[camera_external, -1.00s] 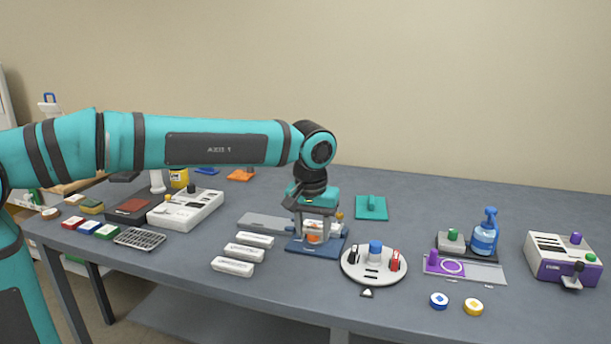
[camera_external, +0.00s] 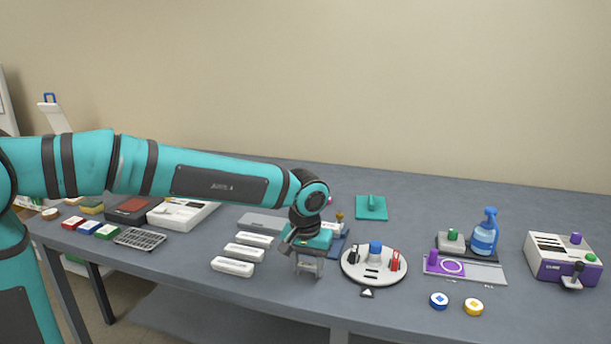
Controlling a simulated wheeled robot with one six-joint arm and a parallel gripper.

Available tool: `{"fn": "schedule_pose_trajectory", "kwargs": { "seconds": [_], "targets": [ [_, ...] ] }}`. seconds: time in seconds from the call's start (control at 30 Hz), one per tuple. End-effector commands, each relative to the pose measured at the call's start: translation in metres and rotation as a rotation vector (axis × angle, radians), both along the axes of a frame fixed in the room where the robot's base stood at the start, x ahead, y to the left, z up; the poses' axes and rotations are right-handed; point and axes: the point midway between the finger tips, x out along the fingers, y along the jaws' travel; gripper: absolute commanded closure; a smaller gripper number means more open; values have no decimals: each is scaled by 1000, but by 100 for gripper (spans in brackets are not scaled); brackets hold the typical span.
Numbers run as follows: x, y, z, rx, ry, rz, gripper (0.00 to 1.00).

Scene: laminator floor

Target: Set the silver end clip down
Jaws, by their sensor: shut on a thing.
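My gripper (camera_external: 308,273) points down low over the front part of the table, just left of the round white plate. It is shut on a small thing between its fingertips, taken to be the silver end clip. The clip is too small and too covered by the fingers to make out its shape. I cannot tell whether it touches the table.
Several pale bars (camera_external: 244,252) lie left of my gripper. A round white plate (camera_external: 374,278) with blue and red parts stands close on the right. A blue base (camera_external: 338,241) is partly hidden behind my wrist. A bare strip of table (camera_external: 330,305) lies in front.

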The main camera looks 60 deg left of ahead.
Motion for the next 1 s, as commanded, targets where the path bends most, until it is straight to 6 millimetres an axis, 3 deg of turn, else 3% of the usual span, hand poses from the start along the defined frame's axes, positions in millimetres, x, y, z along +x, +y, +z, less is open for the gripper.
{"fn": "schedule_pose_trajectory", "kwargs": {
  "seconds": [0.33, 0.37, 0.47, 0.8, 1.0],
  "targets": [
    [0, 0, -2, 0, -1, 0, 75],
    [0, 0, -3, 0, -1, 0, 52],
    [0, 0, -2, 0, -1, 0, 32],
    [0, 0, 0, 1, -2, 0, 32],
    [-1, -2, 23, 1, -5, 0, 32]
  ]
}}
